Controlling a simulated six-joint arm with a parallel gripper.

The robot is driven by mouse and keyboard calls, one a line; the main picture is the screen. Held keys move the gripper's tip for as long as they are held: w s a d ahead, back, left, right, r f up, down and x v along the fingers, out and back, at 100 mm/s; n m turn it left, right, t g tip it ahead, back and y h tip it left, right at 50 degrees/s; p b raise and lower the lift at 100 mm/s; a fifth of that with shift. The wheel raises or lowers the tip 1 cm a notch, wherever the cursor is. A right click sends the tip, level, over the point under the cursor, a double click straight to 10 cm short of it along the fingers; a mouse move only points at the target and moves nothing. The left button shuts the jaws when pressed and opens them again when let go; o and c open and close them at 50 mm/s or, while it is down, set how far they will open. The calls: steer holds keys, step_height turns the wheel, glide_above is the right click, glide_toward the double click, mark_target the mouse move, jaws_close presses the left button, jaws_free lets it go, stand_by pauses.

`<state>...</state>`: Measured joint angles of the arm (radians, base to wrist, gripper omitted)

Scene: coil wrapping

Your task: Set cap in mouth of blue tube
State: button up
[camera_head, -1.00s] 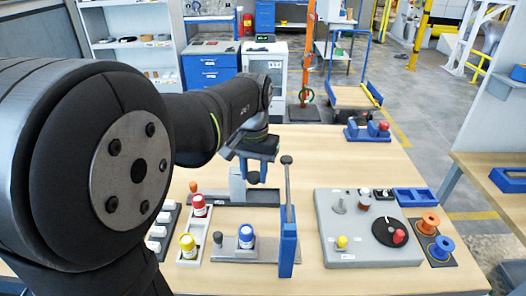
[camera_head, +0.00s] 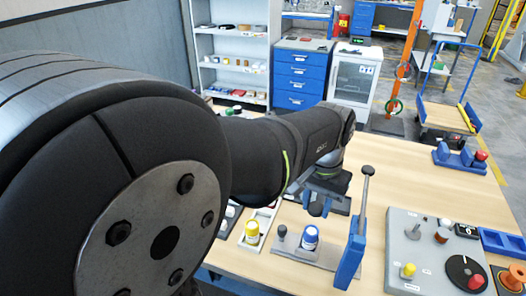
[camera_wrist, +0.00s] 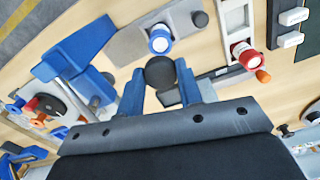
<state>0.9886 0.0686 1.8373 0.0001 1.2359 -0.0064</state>
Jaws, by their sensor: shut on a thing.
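The blue tube (camera_head: 309,238) stands upright on a grey base, with a white label around it. It also shows in the wrist view (camera_wrist: 160,40), just beyond my fingertips. My gripper (camera_wrist: 160,82) is shut on a dark round cap (camera_wrist: 160,70) held between its two blue fingers. In the head view my gripper (camera_head: 320,205) hangs just behind and above the blue tube, and the cap cannot be made out there. The cap is apart from the tube, as far as the wrist view shows.
A dark-topped post (camera_head: 281,233) stands left of the tube on the same base. A tall blue lever clamp (camera_head: 352,250) rises close on the right. A yellow tube (camera_head: 252,232) stands left, and a red tube (camera_wrist: 245,55) shows in the wrist view. A grey panel (camera_head: 405,245) lies farther right.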

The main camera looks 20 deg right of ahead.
glide_above(311, 232)
steer(key=shift+f, duration=2.45)
steer(key=shift+f, duration=0.75)
steer(key=o, duration=1)
steer(key=shift+f, duration=0.1)
step_height(311, 232, up, 18)
steer(key=shift+f, duration=0.25)
steer(key=shift+f, duration=0.1)
step_height(311, 232, down, 17)
steer(key=shift+f, duration=0.15)
